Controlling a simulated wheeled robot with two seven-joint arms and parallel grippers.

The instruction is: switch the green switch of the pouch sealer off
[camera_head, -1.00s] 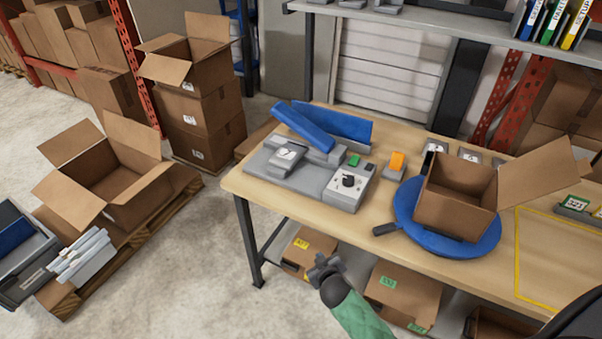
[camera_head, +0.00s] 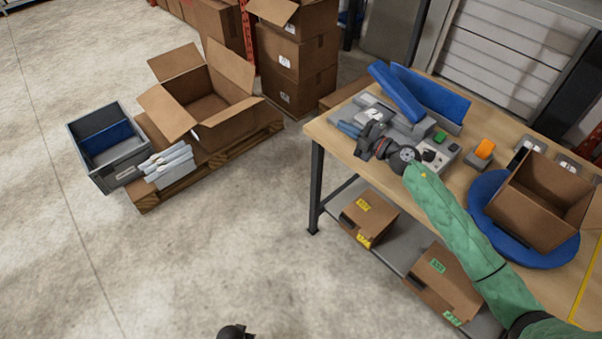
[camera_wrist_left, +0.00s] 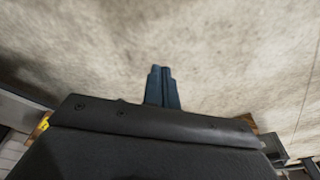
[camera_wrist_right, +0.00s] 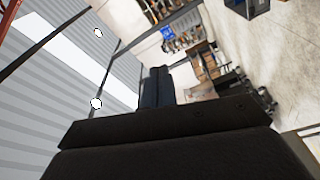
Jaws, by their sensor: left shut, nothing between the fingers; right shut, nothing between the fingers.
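The pouch sealer (camera_head: 404,124) is a grey machine with a raised blue arm, on the near left part of the wooden table. Its green switch (camera_head: 440,136) is a small block at its right side; its exact on/off position is too small to tell. My right gripper (camera_head: 350,129) is shut and empty, in front of the sealer's left part, and it and the wrist hide some of the machine. Its shut fingers also show in the right wrist view (camera_wrist_right: 156,86). My left gripper (camera_wrist_left: 163,86) is shut and empty over the floor in the left wrist view.
An orange-topped block (camera_head: 485,149) stands right of the green switch. A blue round turntable (camera_head: 482,196) carries an open carton (camera_head: 540,205). Cartons sit on the shelf below.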

